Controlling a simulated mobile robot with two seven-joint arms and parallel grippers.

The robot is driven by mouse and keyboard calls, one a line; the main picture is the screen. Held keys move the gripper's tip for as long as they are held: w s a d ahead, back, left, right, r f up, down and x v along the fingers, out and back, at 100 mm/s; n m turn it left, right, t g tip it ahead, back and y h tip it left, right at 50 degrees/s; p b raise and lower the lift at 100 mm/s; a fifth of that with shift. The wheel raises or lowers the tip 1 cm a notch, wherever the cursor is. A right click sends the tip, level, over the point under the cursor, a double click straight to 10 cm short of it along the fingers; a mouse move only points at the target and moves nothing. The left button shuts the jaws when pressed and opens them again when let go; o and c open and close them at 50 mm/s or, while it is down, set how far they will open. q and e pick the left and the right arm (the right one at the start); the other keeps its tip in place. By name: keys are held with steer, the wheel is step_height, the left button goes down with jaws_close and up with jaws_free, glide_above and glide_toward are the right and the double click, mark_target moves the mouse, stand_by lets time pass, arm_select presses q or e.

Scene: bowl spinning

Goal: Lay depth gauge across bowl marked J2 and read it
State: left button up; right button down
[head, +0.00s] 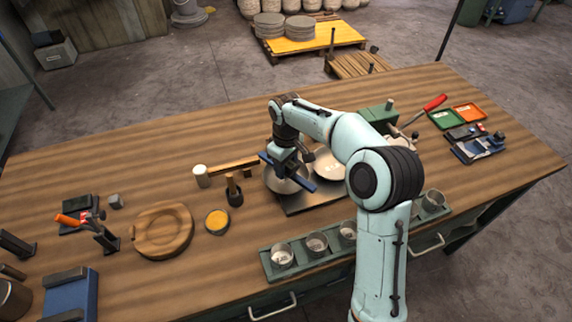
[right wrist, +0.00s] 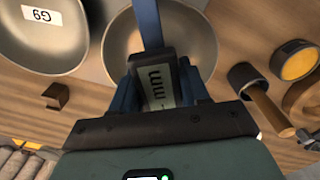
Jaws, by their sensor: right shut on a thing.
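My right gripper (head: 286,167) is shut on the depth gauge (head: 302,178), a blue bar with a dark display housing. In the right wrist view the gauge's display (right wrist: 158,86) shows "mm"; no clear number can be read. The bar spans over a metal bowl (head: 277,185), which also shows in the right wrist view (right wrist: 116,42). I cannot tell whether the bar touches the rim. No label shows on this bowl, so I cannot confirm J2. A second bowl (right wrist: 40,45) beside it carries a label reading G9. My left gripper is not in view.
A green rack (head: 300,262) with several small cups is in front. The back left of the table is clear.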

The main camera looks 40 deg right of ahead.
steer(key=shift+f, duration=0.25)
stand_by(0.4)
steer(key=shift+c, duration=2.4)
jaws_free()
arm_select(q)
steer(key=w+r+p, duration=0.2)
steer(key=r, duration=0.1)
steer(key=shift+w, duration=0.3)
arm_select(e)
step_height(320, 180, up, 14)
steer(key=shift+f, duration=0.25)
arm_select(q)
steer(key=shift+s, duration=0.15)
arm_select(e)
steer(key=shift+s+f, duration=0.1)
